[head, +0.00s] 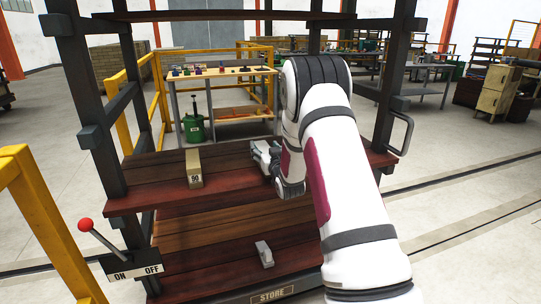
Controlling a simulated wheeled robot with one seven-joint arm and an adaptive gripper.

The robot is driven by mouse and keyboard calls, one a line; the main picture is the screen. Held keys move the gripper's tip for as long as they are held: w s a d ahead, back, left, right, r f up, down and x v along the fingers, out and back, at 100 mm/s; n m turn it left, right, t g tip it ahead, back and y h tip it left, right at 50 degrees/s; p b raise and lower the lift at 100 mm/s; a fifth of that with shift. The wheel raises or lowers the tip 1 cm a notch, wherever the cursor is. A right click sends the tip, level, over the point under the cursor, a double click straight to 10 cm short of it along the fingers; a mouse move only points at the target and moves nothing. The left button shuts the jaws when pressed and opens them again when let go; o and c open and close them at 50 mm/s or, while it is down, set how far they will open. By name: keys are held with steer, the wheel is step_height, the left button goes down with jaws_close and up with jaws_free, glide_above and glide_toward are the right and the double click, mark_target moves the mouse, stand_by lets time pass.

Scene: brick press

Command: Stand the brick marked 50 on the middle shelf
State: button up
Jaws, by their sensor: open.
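The brick marked 50 (194,168) is a tan block on a red-brown wooden shelf (140,193) of the dark rack, left of my gripper. Its numbered end faces the camera. My gripper (264,153) is over the same shelf, a little to the right of the brick and apart from it. It is open and empty. My arm hides the right part of the shelf. One board is above this shelf, and lower boards are below it.
A small grey block (264,254) sits on the bottom shelf (215,272). A red-knobbed lever (86,225) with an ON/OFF plate stands at the left, near a yellow rail (40,215). Dark posts (88,100) frame the rack.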

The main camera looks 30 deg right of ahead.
steer(key=v, duration=1.2)
steer(key=s+a+r+n+g+y+p, duration=0.1)
steer(key=s+a+r+g+p, duration=0.2)
steer(key=a+r, duration=0.35)
steer(key=s+a+r+g+y+p, duration=0.1)
steer(key=s+a+r+g+p, duration=0.15)
steer(key=s+a+r, duration=0.4)
steer(key=s+a+r+g+y+p, duration=0.1)
steer(key=s+a, duration=0.3)
steer(key=s, duration=0.6)
steer(key=s+a+r+n+g+y+p, duration=0.1)
steer(key=s+a+r+g, duration=0.3)
steer(key=s, duration=0.6)
steer(key=s+a+r+n+g+y+p, duration=0.1)
steer(key=s+a+r+g+p, duration=0.1)
steer(key=s, duration=0.8)
steer(key=shift+s+a+r+g, duration=0.25)
steer(key=shift+s+a+g, duration=0.15)
steer(key=shift+a, duration=0.5)
